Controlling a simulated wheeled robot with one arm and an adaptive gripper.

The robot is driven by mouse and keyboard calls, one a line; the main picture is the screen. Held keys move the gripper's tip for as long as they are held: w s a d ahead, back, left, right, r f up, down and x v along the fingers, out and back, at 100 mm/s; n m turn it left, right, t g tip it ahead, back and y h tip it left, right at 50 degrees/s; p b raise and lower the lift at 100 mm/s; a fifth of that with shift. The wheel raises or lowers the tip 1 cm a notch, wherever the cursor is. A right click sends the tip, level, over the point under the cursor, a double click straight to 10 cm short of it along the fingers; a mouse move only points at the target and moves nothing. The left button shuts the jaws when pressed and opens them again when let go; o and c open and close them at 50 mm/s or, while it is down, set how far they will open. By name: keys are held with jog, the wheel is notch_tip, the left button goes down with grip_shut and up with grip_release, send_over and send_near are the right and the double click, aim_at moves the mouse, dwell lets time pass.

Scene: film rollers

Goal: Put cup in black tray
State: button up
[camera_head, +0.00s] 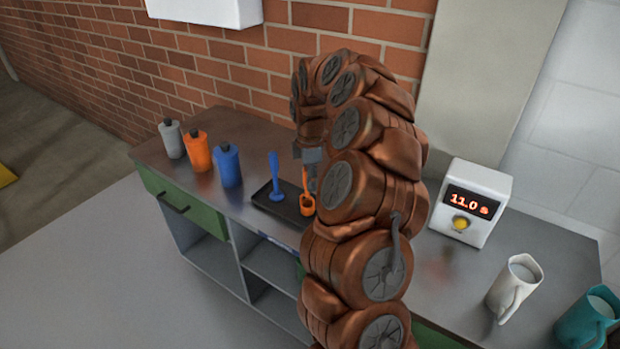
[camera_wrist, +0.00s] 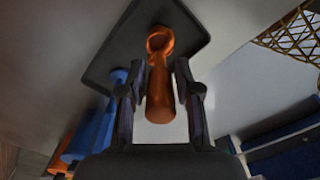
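An orange cup with a long upright handle (camera_head: 306,204) stands at the right part of the black tray (camera_head: 288,211). A blue long-handled cup (camera_head: 276,190) stands upright in the tray to its left. My gripper (camera_head: 309,172) is over the orange cup's handle. In the wrist view, the handle of the orange cup (camera_wrist: 160,90) lies between the fingers of my gripper (camera_wrist: 159,84), with narrow gaps on both sides. The cup's bowl is over the tray (camera_wrist: 108,48). My arm hides the tray's right end in the head view.
Grey (camera_head: 172,139), orange (camera_head: 197,151) and blue (camera_head: 228,166) bottles stand left of the tray. A white timer box reading 11.0 s (camera_head: 471,202), a white jug (camera_head: 514,286) and a teal jug (camera_head: 588,317) stand on the right. A brick wall is behind the counter.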

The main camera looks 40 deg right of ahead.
jog(key=shift+o, duration=1.3)
